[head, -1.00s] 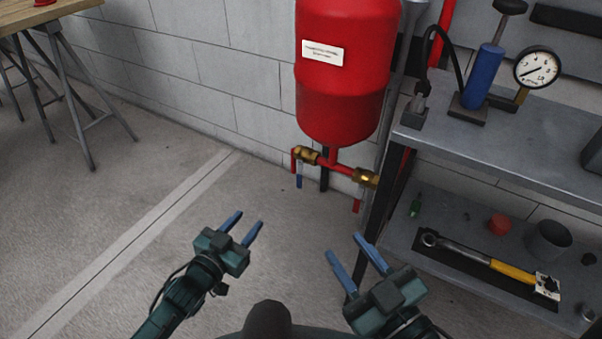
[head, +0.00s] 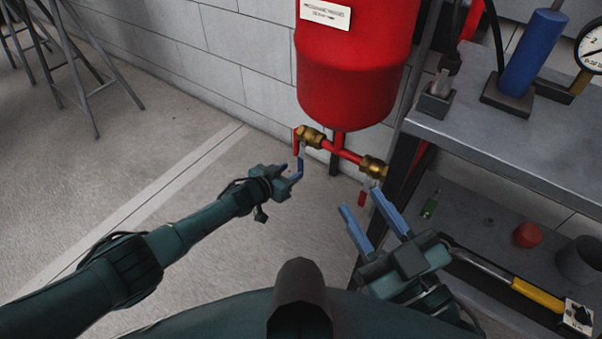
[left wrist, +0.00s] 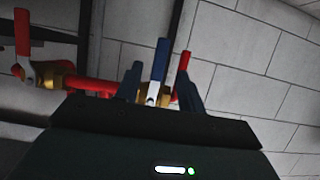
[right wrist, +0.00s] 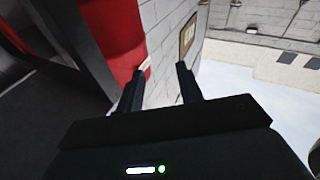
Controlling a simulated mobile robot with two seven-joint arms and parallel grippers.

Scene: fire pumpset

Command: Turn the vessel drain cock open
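A red vessel (head: 350,70) hangs by the wall, with a red pipe below it carrying two brass valves. The left brass valve (head: 312,137) has a blue lever; the right brass valve (head: 373,167) has a red lever (head: 362,198). No label shows which is the drain cock. My left gripper (head: 295,176) is open at the blue lever. In the left wrist view the blue lever (left wrist: 159,62) stands between its two fingers, with gaps visible; contact is unclear. The red lever (left wrist: 22,32) is further left there. My right gripper (head: 362,200) is open and empty, in front of the shelf.
A grey shelf unit (head: 470,140) stands on the right, holding a blue cylinder (head: 532,52), a gauge (head: 592,48) and a yellow-handled wrench (head: 537,295). A block wall (head: 230,60) is behind the pipe. The floor at left is clear up to metal trestle legs.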

